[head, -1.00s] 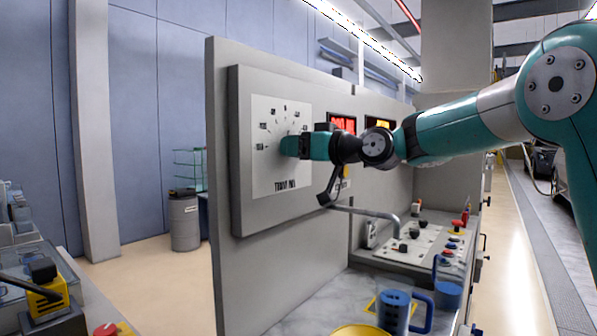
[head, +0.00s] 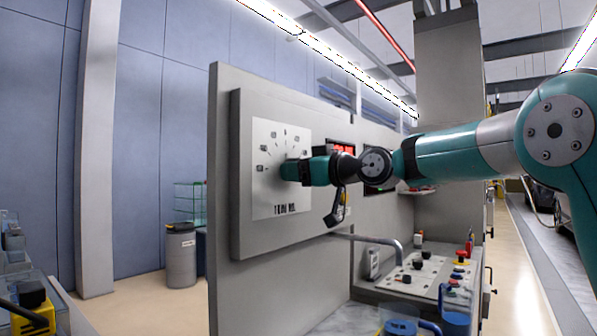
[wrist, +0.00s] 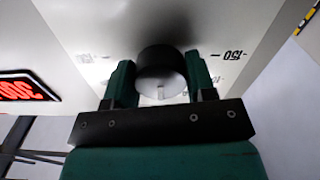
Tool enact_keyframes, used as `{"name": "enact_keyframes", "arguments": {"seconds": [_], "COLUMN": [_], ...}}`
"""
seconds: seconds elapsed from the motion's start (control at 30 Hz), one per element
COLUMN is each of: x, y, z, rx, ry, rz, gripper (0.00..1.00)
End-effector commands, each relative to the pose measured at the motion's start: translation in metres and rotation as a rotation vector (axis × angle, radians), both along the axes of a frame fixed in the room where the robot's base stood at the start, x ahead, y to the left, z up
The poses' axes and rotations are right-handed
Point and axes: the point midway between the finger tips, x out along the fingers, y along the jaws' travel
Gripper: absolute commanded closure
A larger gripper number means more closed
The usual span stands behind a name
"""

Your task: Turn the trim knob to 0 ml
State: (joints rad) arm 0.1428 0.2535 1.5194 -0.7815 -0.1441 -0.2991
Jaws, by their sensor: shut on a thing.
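The trim knob (wrist: 163,74) is a dark round knob with a pale mark on its end face, seen in the wrist view. My gripper (wrist: 162,82) has one green finger on each side of it and is shut on it. The white dial plate (head: 265,198) is on a grey panel in the head view, with ticks and numbers around the knob. In the wrist view a "150" label shows upside down to the right of the knob. In the head view my gripper (head: 289,170) hides the knob, so its pointer setting cannot be read.
A red lit display (head: 343,149) is right of the dial, partly behind my arm. Below are a curved grey pipe (head: 375,240), a control board (head: 413,279) with knobs and buttons, and a blue jug (head: 402,327). A grey bin (head: 181,256) stands on the floor at left.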

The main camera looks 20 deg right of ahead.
Motion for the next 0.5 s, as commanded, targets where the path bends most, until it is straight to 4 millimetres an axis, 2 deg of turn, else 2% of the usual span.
{"name": "enact_keyframes", "arguments": {"seconds": [0.03, 0.1, 0.13, 0.5], "x": [0.0002, 0.0002, 0.0002, -0.0059], "y": [-0.0003, -0.0002, -0.0002, -0.0056], "z": [-0.0008, -0.0007, -0.0006, -0.0007], "rx": [0.0, 0.0, 0.0, 0.0], "ry": [0.002, 0.002, 0.001, 0.0], "rz": [0.0, 0.0, 0.0, -0.003], "gripper": [0.43, 0.27, 0.24, 0.24]}}
